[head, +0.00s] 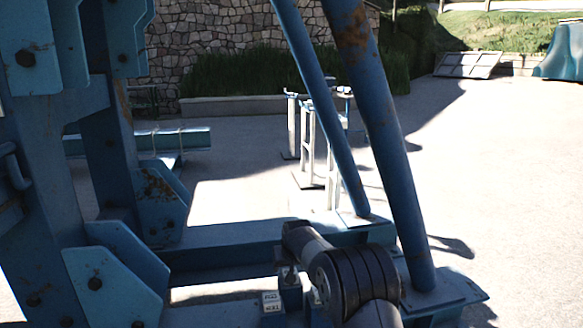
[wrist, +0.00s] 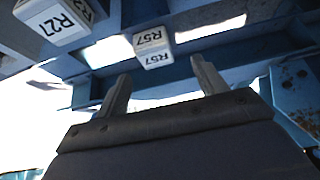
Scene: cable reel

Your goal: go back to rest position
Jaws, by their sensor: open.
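My gripper (wrist: 160,72) shows in the wrist view with its two grey fingers spread apart and nothing between them. A white-capped block marked R57 (wrist: 153,47) is beyond the fingertips, apart from them as far as I can tell. A second white block marked R27 (wrist: 50,20) is at the upper left. In the head view my dark arm (head: 355,280) is folded low over the blue frame, and I cannot make out its fingers there. A small white-topped block (head: 272,301) is just left of the arm; its marking is too small to read.
Blue steel frame beams (head: 250,245) run beneath and around my arm. Slanting blue posts (head: 385,140) stand close on its right, and a heavy upright (head: 45,150) is at the left. Open paving (head: 480,170) lies to the right; a stone wall (head: 215,30) is behind.

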